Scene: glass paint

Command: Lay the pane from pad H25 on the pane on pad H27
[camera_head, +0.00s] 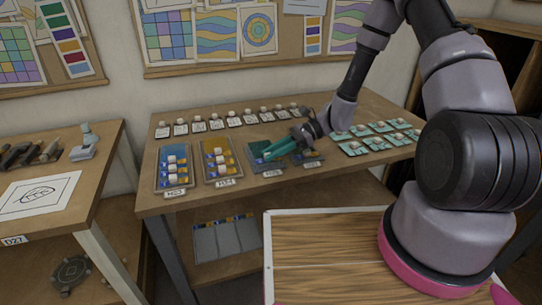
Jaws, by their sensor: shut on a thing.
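My gripper (272,153) reaches in from the right over the sample table, its teal fingers low above the third grey tray (266,171) from the left. It is shut on a small pane, mostly hidden by the fingers. The third tray shows a teal patch at its back left. A fourth tray (311,162) lies to its right, partly behind the gripper, with blue and orange bits showing. I cannot tell whether the held pane touches anything.
A blue tray (161,182) and a yellow tray (208,176) with white-knobbed pieces stand left. A row of small tagged pieces (231,120) runs behind. Several teal panes (376,144) lie right. A wooden board (330,250) is in front; a side table (85,170) stands left.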

